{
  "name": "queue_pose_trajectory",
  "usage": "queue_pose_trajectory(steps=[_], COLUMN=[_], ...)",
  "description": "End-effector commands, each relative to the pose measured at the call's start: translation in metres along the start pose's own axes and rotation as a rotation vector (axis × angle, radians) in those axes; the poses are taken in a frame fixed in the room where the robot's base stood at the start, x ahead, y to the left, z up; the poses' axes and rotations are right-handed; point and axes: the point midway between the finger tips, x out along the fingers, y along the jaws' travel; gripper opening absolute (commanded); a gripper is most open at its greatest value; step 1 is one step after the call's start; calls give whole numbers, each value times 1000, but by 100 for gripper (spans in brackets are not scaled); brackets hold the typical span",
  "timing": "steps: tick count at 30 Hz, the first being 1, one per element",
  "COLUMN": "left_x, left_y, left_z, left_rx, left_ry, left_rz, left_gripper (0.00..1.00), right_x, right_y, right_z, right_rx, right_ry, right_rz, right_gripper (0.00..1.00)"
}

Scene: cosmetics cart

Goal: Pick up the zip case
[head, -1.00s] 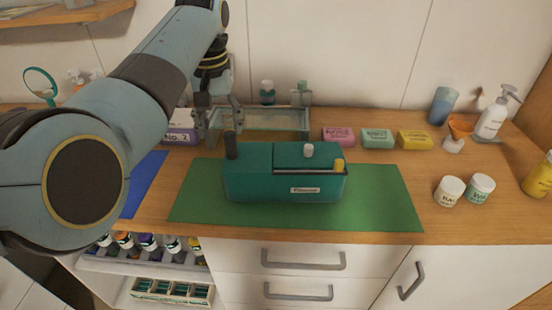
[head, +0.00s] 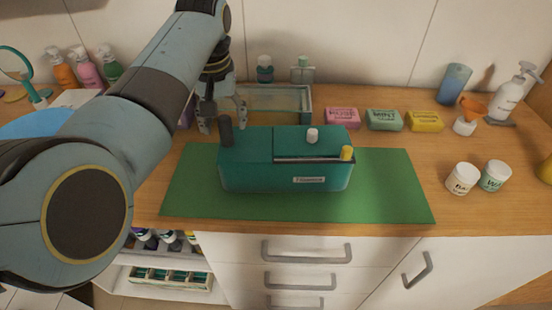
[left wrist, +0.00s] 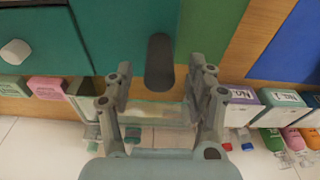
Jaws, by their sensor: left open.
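A teal box-like case (head: 250,177) with a small front label sits on the green mat (head: 390,195); I cannot make out a zip on it. A dark upright post (head: 226,130) stands at its left end, with a white knob (head: 313,135) and a yellow knob (head: 347,153) further right. My left gripper (head: 222,117) is open just behind and above the dark post. In the left wrist view the post (left wrist: 160,62) shows between the spread fingers (left wrist: 160,78), with a gap on both sides. My right gripper is not in view.
A glass tray (head: 275,102) stands behind the case. Two white jars (head: 462,179) stand right of the mat. The mat's right part is clear.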

Motion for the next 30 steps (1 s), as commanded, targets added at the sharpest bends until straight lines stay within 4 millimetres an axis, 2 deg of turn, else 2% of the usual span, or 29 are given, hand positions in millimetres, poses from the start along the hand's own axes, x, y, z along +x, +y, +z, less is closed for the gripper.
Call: queue_pose_trajectory(steps=[1, 4, 8, 13, 21, 30], left_x=[7, 6, 4, 4, 4, 3], left_y=[1, 2, 2, 1, 1, 2], left_z=[2, 2, 1, 1, 1, 0], left_rx=[0, 0, 0, 0, 0, 0], left_ry=[0, 0, 0, 0, 0, 3], left_rz=[1, 1, 1, 1, 1, 3], left_gripper=[56, 56, 56, 35, 0, 0], right_x=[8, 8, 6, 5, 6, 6], right_y=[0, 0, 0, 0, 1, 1], right_z=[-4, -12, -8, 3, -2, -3], right_rx=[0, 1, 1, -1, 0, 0], right_ry=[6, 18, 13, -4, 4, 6], right_rz=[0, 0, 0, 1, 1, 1], right_gripper=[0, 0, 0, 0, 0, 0])
